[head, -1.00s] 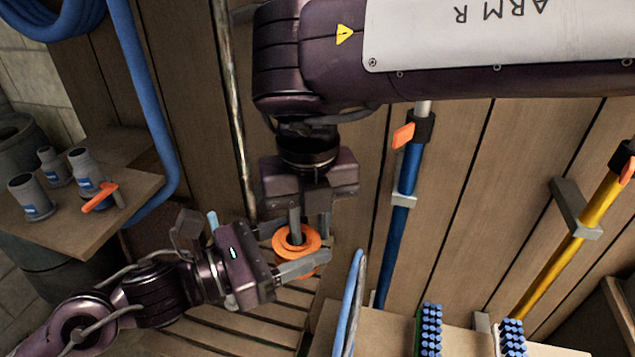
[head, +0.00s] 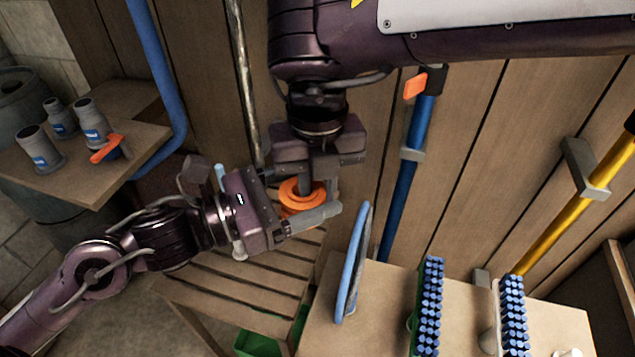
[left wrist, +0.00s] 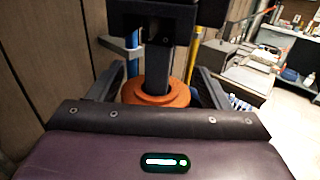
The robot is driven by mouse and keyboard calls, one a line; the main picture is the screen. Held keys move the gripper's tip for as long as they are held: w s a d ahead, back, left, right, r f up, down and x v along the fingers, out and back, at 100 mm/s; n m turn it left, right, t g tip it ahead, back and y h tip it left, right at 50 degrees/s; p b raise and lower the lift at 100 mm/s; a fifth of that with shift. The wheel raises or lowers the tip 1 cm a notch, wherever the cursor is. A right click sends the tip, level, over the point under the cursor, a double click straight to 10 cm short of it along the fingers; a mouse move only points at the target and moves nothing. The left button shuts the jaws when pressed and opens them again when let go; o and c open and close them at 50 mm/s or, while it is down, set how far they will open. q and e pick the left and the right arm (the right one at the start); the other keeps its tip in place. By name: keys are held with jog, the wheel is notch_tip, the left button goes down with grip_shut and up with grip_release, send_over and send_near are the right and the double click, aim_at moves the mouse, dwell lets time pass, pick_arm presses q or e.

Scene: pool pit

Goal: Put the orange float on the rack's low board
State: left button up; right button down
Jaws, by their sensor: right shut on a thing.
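The orange float (head: 300,190) is a ring-like piece with a lower orange part, held in the air before the plank wall. My right gripper (head: 304,183) comes down from above and is shut on it. My left gripper (head: 300,205) reaches in from the left with its fingers spread on either side of the float. In the left wrist view the float (left wrist: 156,93) sits between those open fingers; I cannot tell whether they touch it. A slatted wooden board (head: 240,290), likely the rack's low board, lies below and behind my left arm, partly hidden.
A blue-rimmed hoop (head: 352,262) and two bristled brushes (head: 430,300) stand on a wooden bench at right. A green crate (head: 252,345) is under the slats.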

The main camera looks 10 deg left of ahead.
pick_arm(q)
jog(key=shift+o, duration=0.9)
jog(key=shift+f, duration=0.15)
pick_arm(e)
jog(key=shift+r, duration=0.1)
